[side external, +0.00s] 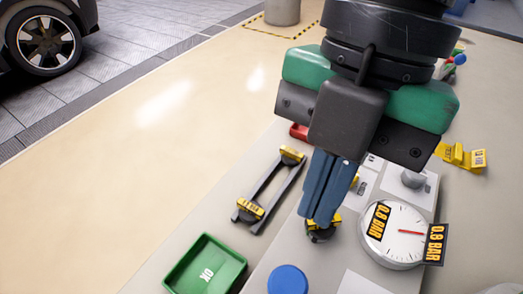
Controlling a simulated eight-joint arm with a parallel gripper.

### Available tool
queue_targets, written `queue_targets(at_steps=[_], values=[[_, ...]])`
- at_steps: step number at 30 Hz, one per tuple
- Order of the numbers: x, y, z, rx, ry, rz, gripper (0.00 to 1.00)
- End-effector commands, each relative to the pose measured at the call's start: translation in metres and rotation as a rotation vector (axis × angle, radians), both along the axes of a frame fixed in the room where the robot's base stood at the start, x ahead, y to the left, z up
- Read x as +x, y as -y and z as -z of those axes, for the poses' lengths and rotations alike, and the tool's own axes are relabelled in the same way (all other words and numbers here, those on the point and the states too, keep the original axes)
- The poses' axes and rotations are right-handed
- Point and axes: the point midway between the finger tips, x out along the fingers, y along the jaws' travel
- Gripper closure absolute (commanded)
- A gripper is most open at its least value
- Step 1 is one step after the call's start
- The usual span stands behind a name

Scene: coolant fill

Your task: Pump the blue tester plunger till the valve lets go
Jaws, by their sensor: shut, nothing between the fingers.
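My gripper (318,218) points down at the middle of the bench in the side external view. Its blue fingers are shut together with nothing between them. The fingertips are just over or at a small dark part with a yellow label (320,231); I cannot tell if they touch it. A round blue cap (288,279), which looks like the tester plunger, is at the bottom edge, nearer the camera and apart from the fingers. A white round gauge (393,248) with a red needle stands to the right. Its labels read 0.8 BAR. I cannot identify the valve for certain.
A green tray (190,271) marked OK is at lower left. A dark two-rail rack (268,188) with yellow labels lies behind it. A grey knob (413,179) and yellow blocks (462,158) are to the right. A red part (298,131) is partly hidden behind my gripper.

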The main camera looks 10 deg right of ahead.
Motion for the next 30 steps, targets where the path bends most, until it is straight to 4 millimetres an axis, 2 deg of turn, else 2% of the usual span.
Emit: queue_targets(at_steps=[9, 15, 21, 30], values=[[-0.012, -0.013, 0.059, 0.0, 0.0, -0.002, 1.0], [-0.014, -0.014, 0.088, 0.0, 0.0, 0.0, 1.0], [-0.014, -0.014, 0.104, 0.0, 0.0, 0.0, 1.0], [-0.014, -0.014, 0.107, 0.0, 0.0, 0.0, 1.0]])
